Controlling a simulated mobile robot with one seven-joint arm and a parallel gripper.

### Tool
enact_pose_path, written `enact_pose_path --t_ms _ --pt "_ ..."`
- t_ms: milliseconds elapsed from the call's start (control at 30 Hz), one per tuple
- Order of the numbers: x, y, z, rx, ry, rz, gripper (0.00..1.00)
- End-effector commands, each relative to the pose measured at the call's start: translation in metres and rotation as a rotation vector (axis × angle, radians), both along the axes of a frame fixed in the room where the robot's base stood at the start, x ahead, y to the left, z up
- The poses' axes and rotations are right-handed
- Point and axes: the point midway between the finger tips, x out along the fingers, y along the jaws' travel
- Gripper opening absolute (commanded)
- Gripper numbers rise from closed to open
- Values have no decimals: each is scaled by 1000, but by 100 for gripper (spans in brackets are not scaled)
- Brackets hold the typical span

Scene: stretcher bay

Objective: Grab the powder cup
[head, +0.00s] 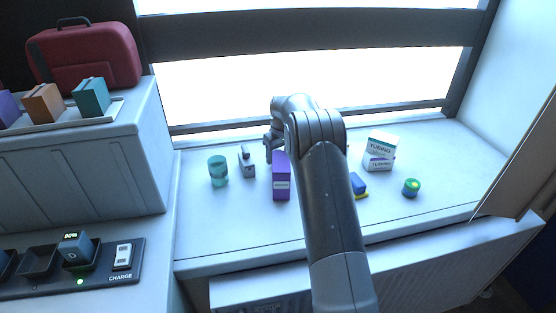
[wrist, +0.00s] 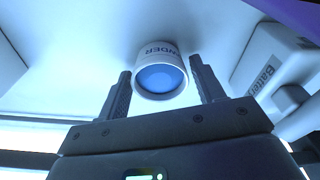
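The powder cup (wrist: 161,72) is a white round cup with a blue round face and dark lettering, partly readable, on its side. It shows in the wrist view between the two fingers. My gripper (wrist: 160,66) is open, with one finger on each side of the cup and a visible gap at both. I cannot tell how far the fingertips reach along it. In the head view my gripper (head: 271,143) is mostly behind my own arm, over the back of the white sill, and the cup is hidden there.
A purple box (head: 281,178) stands close in front of my gripper. A grey device (head: 246,162) and a teal cup (head: 218,172) are left. The window (head: 310,80) is behind.

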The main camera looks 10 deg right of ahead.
Motion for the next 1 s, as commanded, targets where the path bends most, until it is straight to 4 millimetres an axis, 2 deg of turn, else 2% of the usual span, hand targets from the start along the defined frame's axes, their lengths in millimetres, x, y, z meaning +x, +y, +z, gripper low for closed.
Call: enact_pose_path --t_ms 67,400,767,867,1000 --pt "0 0 0 0 0 0 55" --pt "0 0 0 0 0 0 27" --pt "0 0 7 0 -1 0 27" --pt "0 0 17 0 -2 0 27" --pt "1 0 40 -1 -4 1 27"
